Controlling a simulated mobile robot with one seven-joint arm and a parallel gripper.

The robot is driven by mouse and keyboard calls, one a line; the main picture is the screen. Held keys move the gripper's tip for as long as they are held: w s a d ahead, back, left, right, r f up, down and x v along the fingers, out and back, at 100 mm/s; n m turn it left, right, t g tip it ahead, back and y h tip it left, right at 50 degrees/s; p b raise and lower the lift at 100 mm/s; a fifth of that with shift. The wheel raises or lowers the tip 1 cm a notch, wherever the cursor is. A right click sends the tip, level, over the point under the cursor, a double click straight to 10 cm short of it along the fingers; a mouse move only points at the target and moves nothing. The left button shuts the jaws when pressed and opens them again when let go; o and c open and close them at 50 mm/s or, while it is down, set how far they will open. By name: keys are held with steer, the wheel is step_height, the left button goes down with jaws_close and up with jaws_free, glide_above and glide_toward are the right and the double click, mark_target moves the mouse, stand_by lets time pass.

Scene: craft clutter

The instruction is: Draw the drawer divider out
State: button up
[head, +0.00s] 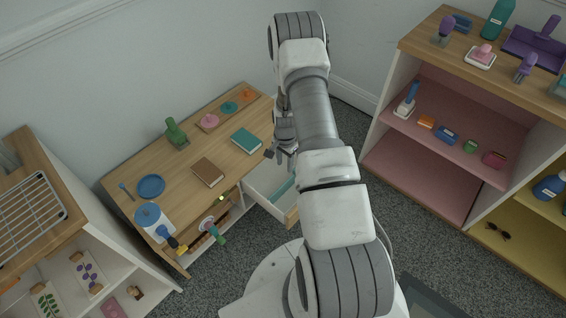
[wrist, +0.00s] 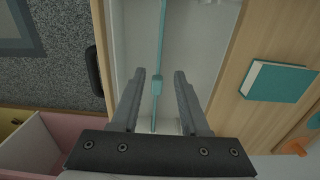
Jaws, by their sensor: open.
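The drawer divider (wrist: 161,40) is a thin teal strip in the open white drawer (head: 263,179). In the wrist view it runs up and down the picture, with a small thicker tab (wrist: 156,86) on it. It also shows in the head view (head: 284,188), partly hidden by my arm. My gripper (wrist: 160,74) is open above the drawer. In the wrist view its two fingers lie on either side of the divider and its tab, with a gap on both sides. How far the fingertips are above the tab I cannot tell. My gripper also shows in the head view (head: 275,156).
The drawer's wooden front (head: 291,216) faces the carpet. A teal book (head: 247,141), a brown book (head: 208,172) and a green bottle-like object (head: 176,132) stand or lie on the desk top. A shelf unit (head: 440,140) with several items stands at right.

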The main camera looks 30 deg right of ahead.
mark_target(285, 184)
step_height(285, 184, down, 17)
steer(key=b, duration=0.5)
steer(key=shift+r, duration=0.1)
jaws_close()
steer(key=shift+r+p, duration=0.3)
steer(key=shift+r, duration=0.45)
stand_by(2.2)
steer(key=shift+r+p, duration=2.75)
steer(key=shift+r, duration=1.65)
